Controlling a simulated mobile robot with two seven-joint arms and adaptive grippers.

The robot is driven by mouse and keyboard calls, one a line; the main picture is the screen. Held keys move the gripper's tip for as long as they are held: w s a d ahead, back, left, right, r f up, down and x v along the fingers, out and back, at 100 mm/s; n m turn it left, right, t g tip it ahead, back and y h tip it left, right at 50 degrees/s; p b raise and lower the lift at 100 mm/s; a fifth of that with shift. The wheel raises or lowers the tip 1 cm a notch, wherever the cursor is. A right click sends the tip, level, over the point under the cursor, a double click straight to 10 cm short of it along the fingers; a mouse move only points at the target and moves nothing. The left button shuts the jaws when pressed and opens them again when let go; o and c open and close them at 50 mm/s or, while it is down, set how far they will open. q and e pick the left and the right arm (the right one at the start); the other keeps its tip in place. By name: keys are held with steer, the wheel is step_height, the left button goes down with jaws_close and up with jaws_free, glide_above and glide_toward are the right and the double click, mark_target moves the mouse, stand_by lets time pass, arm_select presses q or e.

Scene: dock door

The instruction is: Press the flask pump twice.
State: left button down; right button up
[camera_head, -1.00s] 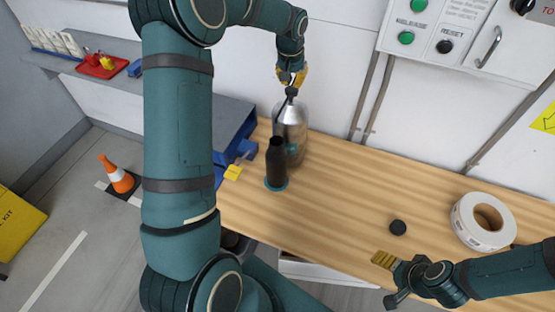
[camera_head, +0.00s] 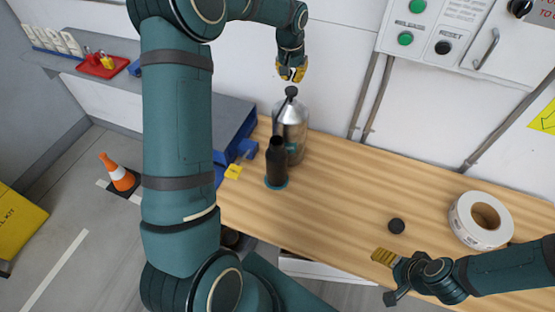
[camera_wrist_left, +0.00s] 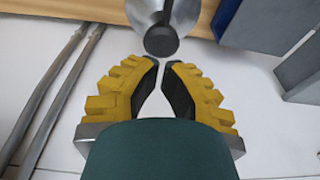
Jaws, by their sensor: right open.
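The flask (camera_head: 290,117) is a silver metal bottle standing upright on the wooden bench, with a black pump knob (camera_head: 291,91) on top. My left gripper (camera_head: 292,77), with yellow fingers, hangs point-down just above the knob, with a small gap between them. In the left wrist view the dark round knob (camera_wrist_left: 161,41) lies just beyond the fingertips (camera_wrist_left: 162,65). The fingertips are close together with a narrow empty gap. My right gripper (camera_head: 384,280) is open and empty at the bench's front edge. A black bottle hides part of the flask's lower body.
The black bottle (camera_head: 276,163) stands close in front of the flask. A blue-grey shelf (camera_head: 225,117) is to the left. A control box (camera_head: 450,45) hangs on the wall. The middle of the bench is clear.

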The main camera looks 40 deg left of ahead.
arm_select(q)
step_height(320, 180, up, 5)
steer(key=p, duration=0.3)
stand_by(0.4)
